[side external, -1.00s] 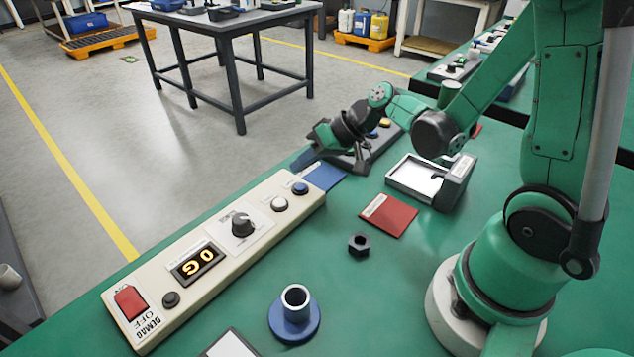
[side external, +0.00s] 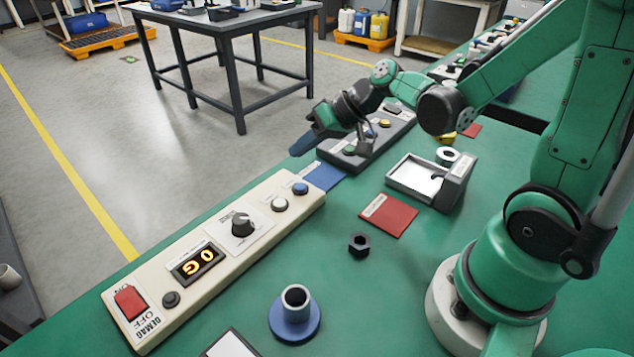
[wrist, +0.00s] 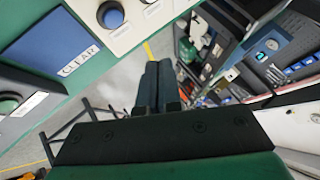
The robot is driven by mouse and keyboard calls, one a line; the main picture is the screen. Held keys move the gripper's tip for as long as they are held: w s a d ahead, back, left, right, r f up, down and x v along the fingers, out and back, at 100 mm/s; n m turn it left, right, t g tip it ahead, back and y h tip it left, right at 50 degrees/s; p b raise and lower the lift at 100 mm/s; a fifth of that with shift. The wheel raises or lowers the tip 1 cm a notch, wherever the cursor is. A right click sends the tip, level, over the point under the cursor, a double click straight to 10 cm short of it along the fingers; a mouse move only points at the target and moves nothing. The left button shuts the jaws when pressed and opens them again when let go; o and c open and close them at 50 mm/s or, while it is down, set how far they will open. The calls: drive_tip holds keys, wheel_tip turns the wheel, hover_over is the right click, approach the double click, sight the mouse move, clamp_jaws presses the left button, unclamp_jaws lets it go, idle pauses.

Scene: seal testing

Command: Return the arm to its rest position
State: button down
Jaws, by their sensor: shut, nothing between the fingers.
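The cream control panel (side external: 262,240) shows 0G.

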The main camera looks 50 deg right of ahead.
drive_tip(key=s+a+r+n+h, duration=0.1)
drive_tip(key=s+r+h, duration=0.3)
drive_tip(key=s, duration=0.3)
drive_tip(key=shift+a+n+h, duration=0.3)
drive_tip(key=shift+n+h, duration=0.1)
drive_tip(key=shift+h, duration=0.3)
drive_tip(key=shift+r, duration=0.1)
drive_tip(key=w+r+n+g, duration=0.1)
drive_tip(key=w+n+g, duration=0.2)
drive_tip(key=n, duration=0.6)
drive_tip(key=w+d+r+n+g, duration=0.1)
drive_tip(key=w+n+g, duration=0.3)
drive_tip(key=n, duration=0.5)
drive_tip(key=shift+w+d+r, duration=0.15)
drive_tip(key=shift+w+r, duration=0.3)
drive_tip(key=shift+r, duration=0.35)
